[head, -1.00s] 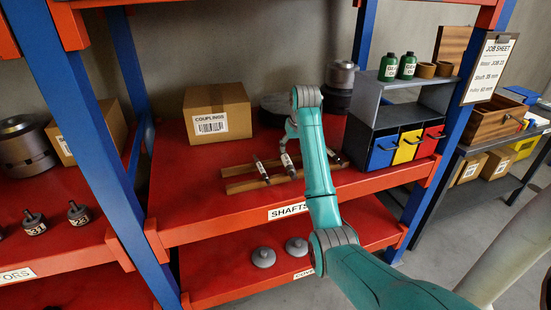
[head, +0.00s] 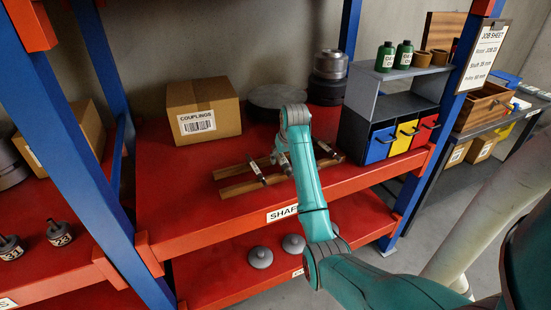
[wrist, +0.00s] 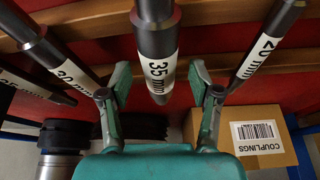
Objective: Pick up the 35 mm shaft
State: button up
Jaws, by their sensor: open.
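The 35 mm shaft (wrist: 155,55) is a dark, thick rod with a white "35 mm" label, lying across wooden rails (wrist: 225,16). In the wrist view it runs down the middle, its near end between the two fingers. My gripper (wrist: 160,92) is open, one finger on each side, with visible gaps to the shaft. In the head view my gripper (head: 281,156) is over the middle of the rails and mostly hides this shaft. The job sheet (head: 486,50) appears to read shaft 35 mm.
A thinner labelled shaft (wrist: 262,52) lies on one side, and a 30 mm shaft (wrist: 48,50) on the other, with another beyond. The couplings box (head: 203,110) stands at the back left. Drawers (head: 381,144) under a grey shelf stand right.

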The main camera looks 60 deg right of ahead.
jog(key=shift+w+d+f, duration=0.1)
jog(key=shift+d+f, duration=0.05)
jog(key=shift+f, duration=0.4)
jog(key=shift+r, duration=0.1)
grip_shut()
jog(key=shift+r, duration=0.1)
